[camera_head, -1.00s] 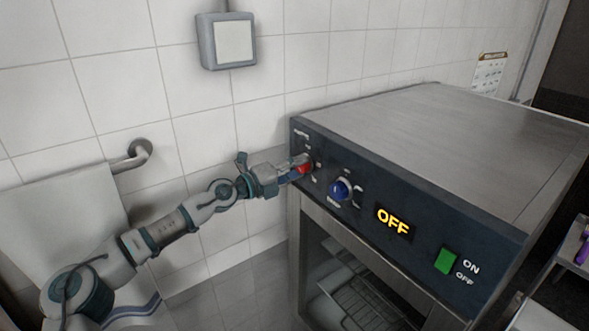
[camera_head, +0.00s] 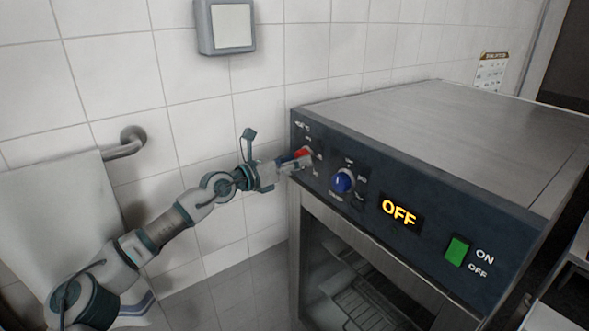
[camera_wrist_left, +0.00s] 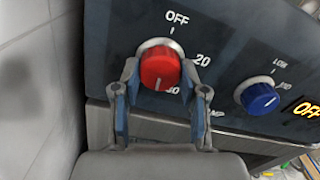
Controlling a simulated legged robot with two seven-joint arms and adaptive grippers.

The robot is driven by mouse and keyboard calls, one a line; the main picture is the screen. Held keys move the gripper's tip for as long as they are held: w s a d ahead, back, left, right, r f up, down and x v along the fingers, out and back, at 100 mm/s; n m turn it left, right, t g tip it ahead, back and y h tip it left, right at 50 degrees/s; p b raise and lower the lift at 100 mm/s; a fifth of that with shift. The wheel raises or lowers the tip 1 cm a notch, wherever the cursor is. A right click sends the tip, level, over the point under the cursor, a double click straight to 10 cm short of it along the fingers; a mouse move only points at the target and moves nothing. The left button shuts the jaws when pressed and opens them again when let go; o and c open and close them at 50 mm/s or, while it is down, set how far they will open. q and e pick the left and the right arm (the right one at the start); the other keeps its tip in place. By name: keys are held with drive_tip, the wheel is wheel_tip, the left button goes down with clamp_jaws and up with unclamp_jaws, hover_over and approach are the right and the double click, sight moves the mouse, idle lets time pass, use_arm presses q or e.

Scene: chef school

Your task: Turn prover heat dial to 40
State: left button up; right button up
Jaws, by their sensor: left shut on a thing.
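The prover (camera_head: 430,113) is a steel box with a dark control panel. Its red heat dial (camera_wrist_left: 160,68) sits at the panel's left end, with OFF printed above, 20 to the right and a partly hidden number below. In the head view the red dial (camera_head: 302,154) is partly covered by my left gripper (camera_head: 296,162). In the left wrist view the gripper (camera_wrist_left: 160,85) has one finger on each side of the dial and is shut on it. Where the dial's mark points is hard to tell. My right gripper is not in view.
A blue dial (camera_head: 343,181) is right of the red one. Further right are a display (camera_head: 400,212) reading OFF and a green switch (camera_head: 457,251). The tiled wall (camera_head: 180,70) is close on the left, with a metal rail (camera_head: 124,146).

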use_arm(q)
drive_tip(key=shift+w+a+r+m+b, duration=0.1)
drive_tip(key=shift+m+b, duration=0.75)
drive_tip(key=shift+m, duration=0.9)
drive_tip(key=shift+r+m+b, duration=0.1)
drive_tip(key=shift+m+b, duration=0.7)
drive_tip(key=shift+m, duration=0.95)
drive_tip(key=o, duration=0.9)
drive_tip(key=shift+o, duration=1.2)
drive_tip(key=shift+w, duration=0.15)
drive_tip(key=v, duration=0.6)
drive_tip(key=shift+s+a+f, duration=0.25)
drive_tip(key=shift+f, duration=0.05)
